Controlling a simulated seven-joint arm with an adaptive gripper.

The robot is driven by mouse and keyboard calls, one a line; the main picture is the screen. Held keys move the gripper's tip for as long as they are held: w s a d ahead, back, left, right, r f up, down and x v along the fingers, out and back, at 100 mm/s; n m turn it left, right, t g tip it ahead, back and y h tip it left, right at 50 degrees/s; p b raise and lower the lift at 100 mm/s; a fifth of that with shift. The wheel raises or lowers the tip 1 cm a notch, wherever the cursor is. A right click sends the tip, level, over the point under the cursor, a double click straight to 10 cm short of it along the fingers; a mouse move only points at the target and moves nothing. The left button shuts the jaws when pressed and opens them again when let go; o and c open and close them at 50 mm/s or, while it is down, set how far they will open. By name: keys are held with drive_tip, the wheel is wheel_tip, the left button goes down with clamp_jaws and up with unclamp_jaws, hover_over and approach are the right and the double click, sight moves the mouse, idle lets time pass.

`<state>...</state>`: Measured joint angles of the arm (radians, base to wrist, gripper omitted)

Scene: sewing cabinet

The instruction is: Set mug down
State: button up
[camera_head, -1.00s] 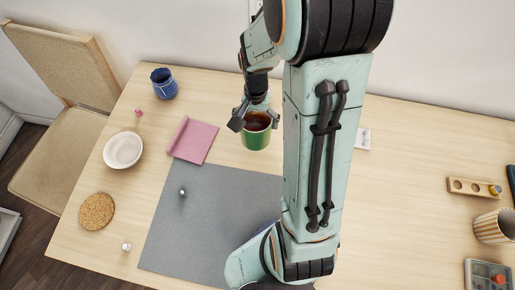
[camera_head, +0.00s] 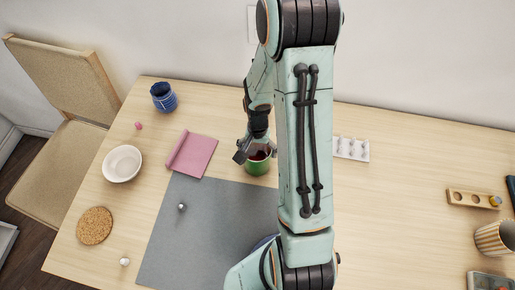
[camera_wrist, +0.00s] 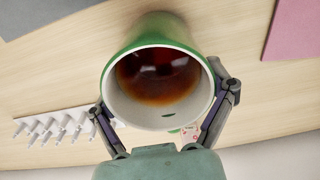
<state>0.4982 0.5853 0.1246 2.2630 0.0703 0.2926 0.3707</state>
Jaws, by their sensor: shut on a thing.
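The green mug (camera_head: 257,165) has a white inside and dark brown liquid in it. My gripper (camera_head: 252,149) is shut on the mug, with a finger on each side of its rim. In the wrist view the mug (camera_wrist: 160,75) fills the middle between the two fingers (camera_wrist: 165,112). It looks upright, just behind the grey mat's far edge. I cannot tell whether its base touches the table. My arm hides part of its right side in the head view.
The grey mat (camera_head: 205,225) lies in front. A pink folder (camera_head: 192,153) lies left of the mug, a white pegged rack (camera_head: 351,149) to the right behind my arm. A white bowl (camera_head: 122,163), cork coaster (camera_head: 94,226) and blue pot (camera_head: 163,97) are further left. A striped cup (camera_head: 493,238) stands far right.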

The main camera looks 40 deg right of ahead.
drive_tip(key=o, duration=1.1)
drive_tip(key=shift+f, duration=0.1)
drive_tip(key=shift+c, duration=0.2)
wheel_tip(320, 180, up, 13)
drive_tip(key=s+a+r+n, duration=0.3)
drive_tip(key=s+a+n, duration=0.2)
drive_tip(key=s+a, duration=0.1)
drive_tip(key=s+a+r+n, duration=0.4)
drive_tip(key=s+a+n, duration=0.1)
drive_tip(key=s+a, duration=0.2)
drive_tip(key=shift+s+r+y, duration=0.15)
drive_tip(key=shift+s+y, duration=0.25)
drive_tip(key=shift+s, duration=0.3)
